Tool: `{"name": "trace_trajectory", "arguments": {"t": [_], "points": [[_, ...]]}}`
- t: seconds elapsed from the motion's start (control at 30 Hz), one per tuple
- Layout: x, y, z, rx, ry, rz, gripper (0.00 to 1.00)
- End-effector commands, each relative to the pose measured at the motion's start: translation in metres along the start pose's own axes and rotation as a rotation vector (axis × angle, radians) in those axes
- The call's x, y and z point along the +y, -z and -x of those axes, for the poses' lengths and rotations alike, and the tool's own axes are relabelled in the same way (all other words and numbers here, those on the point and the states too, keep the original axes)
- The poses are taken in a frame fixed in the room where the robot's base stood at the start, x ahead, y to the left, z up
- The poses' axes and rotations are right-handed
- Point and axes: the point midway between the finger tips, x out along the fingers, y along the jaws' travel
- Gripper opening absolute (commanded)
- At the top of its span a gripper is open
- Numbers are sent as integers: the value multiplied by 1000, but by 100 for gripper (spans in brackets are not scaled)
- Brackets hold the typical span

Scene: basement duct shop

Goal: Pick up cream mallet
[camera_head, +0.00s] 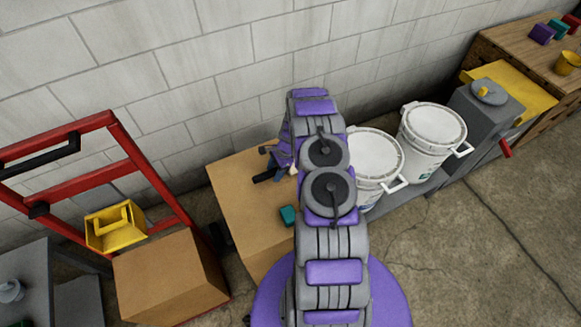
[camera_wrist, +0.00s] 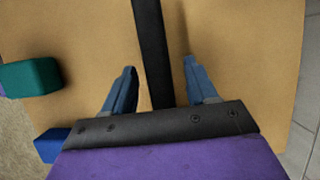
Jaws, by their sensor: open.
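A black bar, which looks like the mallet's handle (camera_wrist: 150,40), lies across the cardboard box top (camera_wrist: 230,50) in the wrist view. It runs between the two blue fingers of my gripper (camera_wrist: 160,68), which are apart, with a gap on each side of the bar. In the head view, my gripper (camera_head: 273,166) is low over the box, and a black end of the handle (camera_head: 263,178) sticks out to its left. A small cream patch (camera_head: 293,171) shows beside my arm and may be the mallet's head. The rest is hidden by my arm.
A teal block (camera_wrist: 30,76) and a blue block (camera_wrist: 50,146) sit left of my gripper in the wrist view. White buckets (camera_head: 430,130) stand right of the box. A red hand truck (camera_head: 130,150), a yellow container (camera_head: 115,226) and a carton (camera_head: 168,275) stand left.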

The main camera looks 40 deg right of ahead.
Motion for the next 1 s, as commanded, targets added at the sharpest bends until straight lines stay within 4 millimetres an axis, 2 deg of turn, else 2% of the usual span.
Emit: {"name": "trace_trajectory", "arguments": {"t": [0.2, 0.77, 1.0], "points": [[-1, 4, 0, -5, 0, -1, 56], [-1, 2, 0, -2, 1, 0, 2], [-1, 4, 0, -4, 1, 0, 0]]}}
